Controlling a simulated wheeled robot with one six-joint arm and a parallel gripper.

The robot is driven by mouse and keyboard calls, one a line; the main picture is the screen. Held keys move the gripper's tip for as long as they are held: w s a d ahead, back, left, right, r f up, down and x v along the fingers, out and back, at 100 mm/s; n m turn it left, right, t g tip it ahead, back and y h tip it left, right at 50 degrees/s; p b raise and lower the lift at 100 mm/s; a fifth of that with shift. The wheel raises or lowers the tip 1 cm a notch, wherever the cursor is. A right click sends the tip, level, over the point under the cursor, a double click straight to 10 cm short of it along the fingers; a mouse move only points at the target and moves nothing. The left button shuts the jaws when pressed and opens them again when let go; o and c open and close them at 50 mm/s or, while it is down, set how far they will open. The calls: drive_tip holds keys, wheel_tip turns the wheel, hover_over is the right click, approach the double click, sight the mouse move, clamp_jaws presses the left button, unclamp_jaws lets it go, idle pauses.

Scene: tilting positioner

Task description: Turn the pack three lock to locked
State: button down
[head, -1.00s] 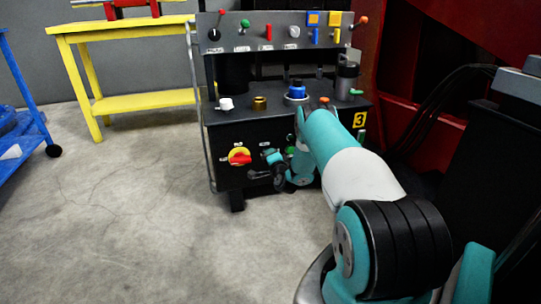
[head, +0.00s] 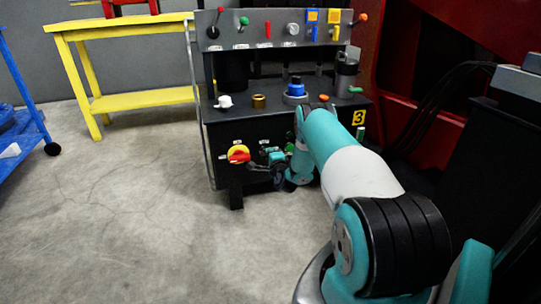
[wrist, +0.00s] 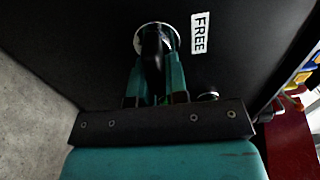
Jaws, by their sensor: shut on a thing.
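Pack three is the black cabinet (head: 222,150) with a yellow label 3 (head: 358,117) at its front right. In the wrist view its lock has a round silver base (wrist: 143,31) and a black handle (wrist: 154,50). A white label reading FREE (wrist: 200,33) is right of the base. My gripper (wrist: 156,72) has its two teal fingers on either side of the handle and is shut on it. In the head view my gripper (head: 270,158) is at the cabinet's front, right of the red and yellow rotary switch (head: 238,154). My arm hides part of the front, and the lock is not clear there.
Several knobs stand on the cabinet top, including a white one (head: 224,102), a brass one (head: 259,101) and a blue one (head: 296,88). A panel of levers (head: 268,29) rises behind. A yellow table (head: 130,105) stands left. The floor (head: 120,210) in front is clear.

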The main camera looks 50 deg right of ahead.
drive_tip(key=c, duration=1.1)
unclamp_jaws()
drive_tip(key=shift+c, duration=0.2)
drive_tip(key=shift+s, duration=0.1)
drive_tip(key=p+v, duration=1.7)
drive_tip(key=p, duration=0.3)
drive_tip(key=shift+s+p, duration=0.15)
drive_tip(key=shift+p, duration=0.25)
